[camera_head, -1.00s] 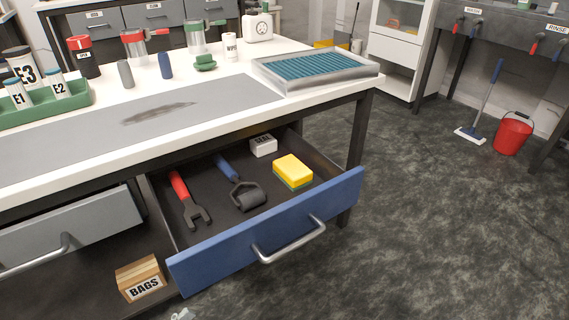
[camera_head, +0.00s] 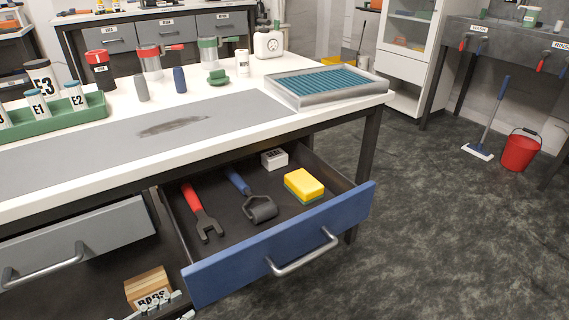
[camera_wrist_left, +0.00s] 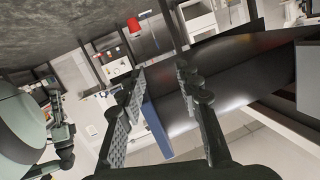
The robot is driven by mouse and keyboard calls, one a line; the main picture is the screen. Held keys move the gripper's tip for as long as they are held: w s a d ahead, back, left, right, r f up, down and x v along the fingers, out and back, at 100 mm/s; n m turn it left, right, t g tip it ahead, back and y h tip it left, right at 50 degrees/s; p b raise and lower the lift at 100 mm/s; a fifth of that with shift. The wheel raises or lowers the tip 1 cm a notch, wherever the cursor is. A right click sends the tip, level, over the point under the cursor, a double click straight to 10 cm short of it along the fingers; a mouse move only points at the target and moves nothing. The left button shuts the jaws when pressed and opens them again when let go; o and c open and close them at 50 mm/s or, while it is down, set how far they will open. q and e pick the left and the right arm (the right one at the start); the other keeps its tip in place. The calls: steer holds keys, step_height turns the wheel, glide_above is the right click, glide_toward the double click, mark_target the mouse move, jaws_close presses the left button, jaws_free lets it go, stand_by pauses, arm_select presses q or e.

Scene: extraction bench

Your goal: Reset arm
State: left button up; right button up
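My left gripper (camera_head: 168,306) shows only in part at the bottom edge of the head view, in front of the BAGS box (camera_head: 148,284) and below the blue drawer. In the left wrist view its two fingers (camera_wrist_left: 160,88) stand well apart with nothing held between them. A blue panel, which looks like the drawer front (camera_wrist_left: 156,128), shows beyond the fingers. Another pale arm of mine with a dark gripper (camera_wrist_left: 62,135) shows at the left of that view. Its finger opening is unclear. The head view does not show my right gripper.
The blue drawer (camera_head: 335,228) stands open, holding a red-handled wrench (camera_head: 203,214), a blue-handled roller (camera_head: 250,195), a sponge (camera_head: 304,186) and a small white box (camera_head: 274,159). A grey drawer (camera_head: 80,240) is left of it. The floor to the right is clear up to a red bucket (camera_head: 519,152).

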arm_select(q)
steer(key=w+a+n+y, duration=0.1)
steer(key=w+a+y, duration=0.3)
steer(key=a+y, duration=0.45)
steer(key=s+a+r+n+g+y, duration=0.1)
steer(key=s+a+r+g+y, duration=0.4)
steer(key=s+a+r+y, duration=0.35)
steer(key=s+d+f+n+g+h, duration=0.4)
steer(key=d+f+n, duration=0.4)
steer(key=d, duration=0.5)
step_height(320, 180, down, 11)
steer(key=m+p, duration=0.1)
steer(key=p, duration=0.3)
steer(key=shift+s+h+p, duration=0.15)
steer(key=shift+h+p, duration=0.15)
steer(key=shift+h, duration=0.1)
arm_select(e)
step_height(320, 180, down, 10)
steer(key=w+g, duration=0.1)
steer(key=shift+w, duration=0.15)
